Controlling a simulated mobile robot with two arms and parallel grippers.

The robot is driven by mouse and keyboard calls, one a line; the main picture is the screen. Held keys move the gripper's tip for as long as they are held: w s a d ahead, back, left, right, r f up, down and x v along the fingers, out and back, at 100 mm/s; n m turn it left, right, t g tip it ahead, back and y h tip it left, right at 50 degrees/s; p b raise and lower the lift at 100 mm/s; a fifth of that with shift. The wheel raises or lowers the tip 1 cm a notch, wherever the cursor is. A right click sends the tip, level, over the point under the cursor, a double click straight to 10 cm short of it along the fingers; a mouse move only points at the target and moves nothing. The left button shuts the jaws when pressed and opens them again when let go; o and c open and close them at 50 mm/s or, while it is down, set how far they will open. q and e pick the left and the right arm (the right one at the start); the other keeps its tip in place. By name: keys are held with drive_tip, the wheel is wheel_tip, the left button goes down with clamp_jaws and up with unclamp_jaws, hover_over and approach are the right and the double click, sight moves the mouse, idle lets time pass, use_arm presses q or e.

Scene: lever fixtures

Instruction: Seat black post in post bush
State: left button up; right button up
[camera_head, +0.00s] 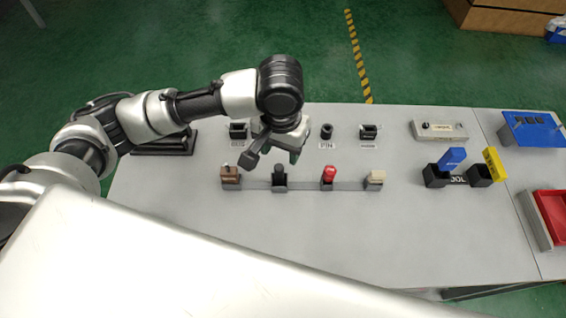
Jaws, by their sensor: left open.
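The black post (279,174) stands upright in a dark holder on the grey rail, second from the left. My left gripper (274,157) is open, with its fingers apart, and appears just behind and above the black post. It looks empty. Black sockets stand in a row behind the rail: a squarish one at the left (238,130), a round one labelled PIN (327,131) and another squarish one at the right (368,131). My gripper and wrist cover the stretch between the first two. I cannot tell which socket is the post bush. My right gripper is not in view.
On the same rail stand a brown piece (230,173), a red piece (328,173) and a cream piece (375,177). Blue (452,158) and yellow (494,163) pieces stand in black holders at right. A red tray (546,215) lies far right. The table front is clear.

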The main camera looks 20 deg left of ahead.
sight(279, 167)
use_arm(q)
drive_tip(key=shift+s+f, duration=0.25)
drive_tip(key=shift+f, duration=1)
drive_tip(key=f, duration=0.4)
drive_tip(key=shift+s+a+f, duration=0.15)
drive_tip(key=shift+s+f, duration=0.1)
drive_tip(key=shift+f, duration=0.75)
clamp_jaws()
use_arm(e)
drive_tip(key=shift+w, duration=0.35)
use_arm(q)
drive_tip(key=shift+r, duration=0.1)
